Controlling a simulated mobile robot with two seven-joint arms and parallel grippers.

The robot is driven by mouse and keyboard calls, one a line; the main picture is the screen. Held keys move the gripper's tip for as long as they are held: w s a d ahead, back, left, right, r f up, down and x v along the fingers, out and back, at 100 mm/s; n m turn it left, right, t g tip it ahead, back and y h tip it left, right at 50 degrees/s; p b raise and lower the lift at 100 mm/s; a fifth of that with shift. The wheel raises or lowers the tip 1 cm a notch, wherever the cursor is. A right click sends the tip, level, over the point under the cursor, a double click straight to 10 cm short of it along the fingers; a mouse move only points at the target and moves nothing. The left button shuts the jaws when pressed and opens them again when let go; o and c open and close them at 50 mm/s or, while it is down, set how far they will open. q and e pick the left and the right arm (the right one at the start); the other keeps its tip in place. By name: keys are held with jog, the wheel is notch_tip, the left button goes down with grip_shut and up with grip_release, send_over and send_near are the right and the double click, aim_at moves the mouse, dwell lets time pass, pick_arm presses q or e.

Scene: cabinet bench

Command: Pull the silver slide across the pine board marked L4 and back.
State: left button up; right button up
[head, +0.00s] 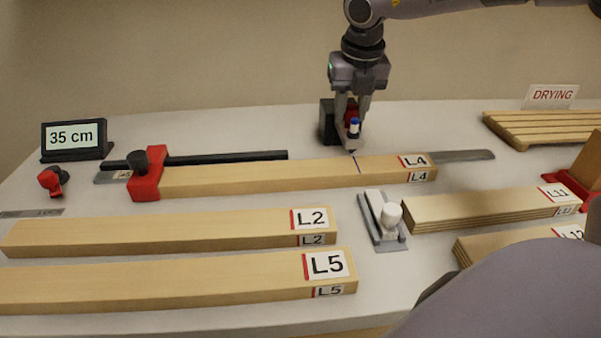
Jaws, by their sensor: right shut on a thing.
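The pine board marked L4 (290,176) lies lengthwise on the bench, with a thin blue line across its top near the right end. My right gripper (353,139) is above the board's far edge, shut on a blue and white marker (355,128) held upright. The marker's tip is close to the far end of the blue line; I cannot tell whether it touches. The silver slide (383,221), a grey plate with a white knob, lies in front of the board, apart from it and from the gripper. My left gripper is not in view.
A red stop (146,176) sits at L4's left end, with a dark rail behind. Boards L2 (170,231) and L5 (170,281) lie in front; L11 (480,208) lies right. A slatted drying rack (545,127) stands back right.

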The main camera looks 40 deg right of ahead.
jog(key=o, duration=0.9)
jog(key=shift+w, duration=0.1)
jog(key=shift+w+d+r+p+v, duration=0.1)
jog(key=shift+w+d+p+v, duration=0.15)
jog(key=shift+p+v, duration=0.95)
jog(key=shift+w+d+r+p+v, duration=0.1)
jog(key=shift+w+p+v, duration=0.35)
jog(key=shift+v, duration=1.3)
jog(key=shift+w+d+r+p+v, duration=0.1)
jog(key=shift+w+d+p+v, duration=0.1)
jog(key=shift+p+v, duration=1.05)
jog(key=shift+s+r+b, duration=0.1)
jog(key=shift+b, duration=0.2)
jog(key=shift+s, duration=0.1)
